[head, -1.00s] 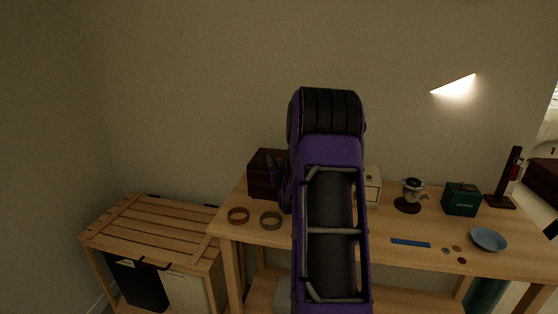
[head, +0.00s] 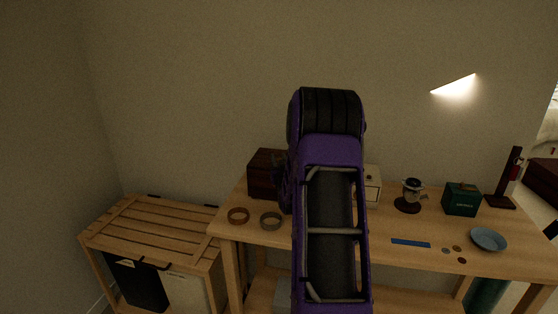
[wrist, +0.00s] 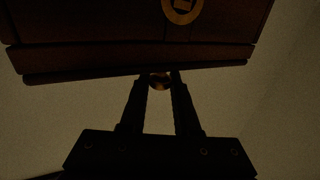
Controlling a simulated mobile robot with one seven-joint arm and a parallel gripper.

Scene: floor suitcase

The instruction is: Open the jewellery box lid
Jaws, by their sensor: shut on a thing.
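The jewellery box is a dark red-brown wooden box (head: 265,174) at the back left of the table, and its lid looks down in the head view. The box (wrist: 110,58) fills the top of the wrist view, with a round brass plate (wrist: 183,10) on its face. A small brass knob (wrist: 160,80) shows at its edge. My gripper (wrist: 160,88) has its two dark fingers closed on the knob. In the head view my purple arm hides most of my gripper and the box's right side.
A white box (head: 373,185) stands behind my arm. A green box (head: 462,200) and blue bowl (head: 488,239) are at right. A slatted bench (head: 155,222) stands left.

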